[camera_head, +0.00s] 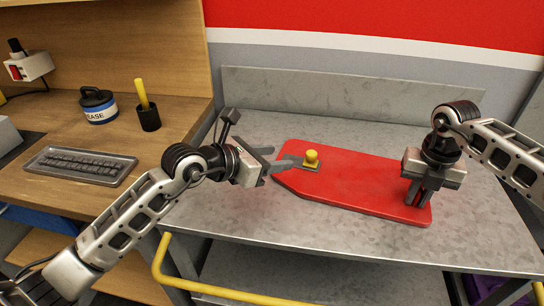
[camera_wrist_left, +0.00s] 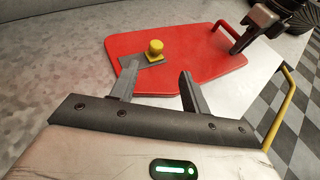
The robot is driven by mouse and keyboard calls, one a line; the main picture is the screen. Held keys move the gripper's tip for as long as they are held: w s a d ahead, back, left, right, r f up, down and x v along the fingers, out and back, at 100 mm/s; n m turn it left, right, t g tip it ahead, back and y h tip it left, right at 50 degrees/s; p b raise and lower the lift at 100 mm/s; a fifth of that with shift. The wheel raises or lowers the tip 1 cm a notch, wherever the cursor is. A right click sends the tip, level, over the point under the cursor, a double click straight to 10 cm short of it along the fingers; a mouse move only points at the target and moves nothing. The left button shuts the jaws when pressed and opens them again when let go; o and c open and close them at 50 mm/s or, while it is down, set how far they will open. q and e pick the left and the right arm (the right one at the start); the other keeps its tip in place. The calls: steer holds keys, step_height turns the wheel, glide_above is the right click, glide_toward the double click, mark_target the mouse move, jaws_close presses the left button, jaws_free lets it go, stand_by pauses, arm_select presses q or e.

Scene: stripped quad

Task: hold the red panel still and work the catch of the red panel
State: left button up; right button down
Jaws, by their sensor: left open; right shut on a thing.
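The red panel (camera_head: 345,178) lies flat on the grey metal bench, and it also shows in the left wrist view (camera_wrist_left: 190,60). Its catch, a yellow knob (camera_head: 311,157) on a small grey plate, sits at the panel's left end; the knob also shows in the left wrist view (camera_wrist_left: 155,49). My left gripper (camera_head: 284,163) is open, its fingers pointing at the catch from the left, with nothing between them. My right gripper (camera_head: 416,198) points down at the panel's right end and is shut on the panel there; its fingertips partly hide that end.
The metal bench (camera_head: 250,208) has bare room around the panel, with a raised back edge (camera_head: 350,92). A yellow rail (camera_head: 165,262) runs along the front. On the wooden bench at left are a keyboard (camera_head: 80,165), a grease tub (camera_head: 98,106) and a black cup (camera_head: 148,118).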

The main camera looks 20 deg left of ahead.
steer(key=c, duration=1.3)
jaws_free()
steer(key=shift+r, duration=0.1)
